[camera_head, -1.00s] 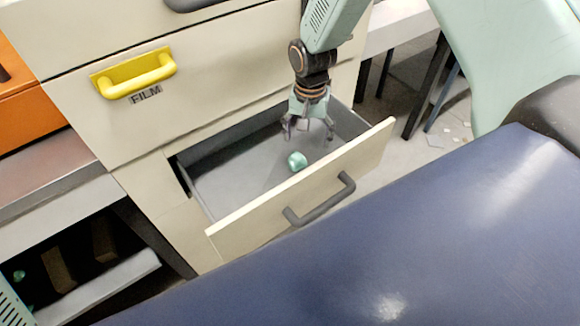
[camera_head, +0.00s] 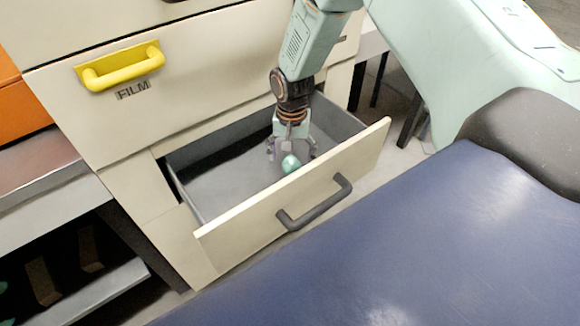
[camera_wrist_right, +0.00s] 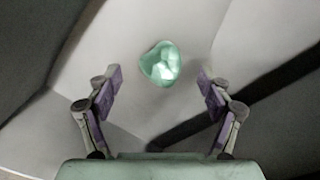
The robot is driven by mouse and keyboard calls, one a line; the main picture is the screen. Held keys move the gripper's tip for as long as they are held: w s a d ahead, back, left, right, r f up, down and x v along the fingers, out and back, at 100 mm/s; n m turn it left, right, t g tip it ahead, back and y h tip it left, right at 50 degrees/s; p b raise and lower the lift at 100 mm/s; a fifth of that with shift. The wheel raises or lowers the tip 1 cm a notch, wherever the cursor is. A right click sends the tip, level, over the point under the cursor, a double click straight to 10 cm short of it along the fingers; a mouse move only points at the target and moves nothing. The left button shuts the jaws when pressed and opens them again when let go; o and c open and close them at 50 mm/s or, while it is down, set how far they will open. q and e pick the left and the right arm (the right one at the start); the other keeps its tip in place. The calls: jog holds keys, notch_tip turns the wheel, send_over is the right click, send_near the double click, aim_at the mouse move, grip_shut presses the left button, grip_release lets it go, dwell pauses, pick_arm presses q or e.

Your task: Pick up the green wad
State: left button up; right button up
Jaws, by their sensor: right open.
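The green wad (camera_head: 290,163) lies on the grey floor of the open drawer (camera_head: 300,215), near its front panel. In the right wrist view the wad (camera_wrist_right: 160,64) is a shiny, crumpled lump, a little beyond the fingertips and about midway between them. My right gripper (camera_head: 291,152) is inside the drawer, pointing down close to the wad, with its fingers apart. In the right wrist view the right gripper (camera_wrist_right: 159,82) is open and nothing is between its pads. My left gripper is not in view.
The drawer's beige front has a dark handle (camera_head: 315,203). Above is a closed drawer with a yellow handle (camera_head: 122,67) and a FILM label. The drawer walls stand close around my right gripper. An orange box (camera_head: 18,108) and a shelf are at the left.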

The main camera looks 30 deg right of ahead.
aim_at(290, 164)
jog(key=shift+d+f, duration=0.2)
jog(key=shift+f, duration=0.75)
jog(key=shift+f+b, duration=0.3)
jog(key=shift+w+a, duration=0.15)
jog(key=shift+a, duration=0.1)
jog(key=shift+c, duration=0.3)
jog(key=shift+r, duration=0.1)
jog(key=c, duration=0.8)
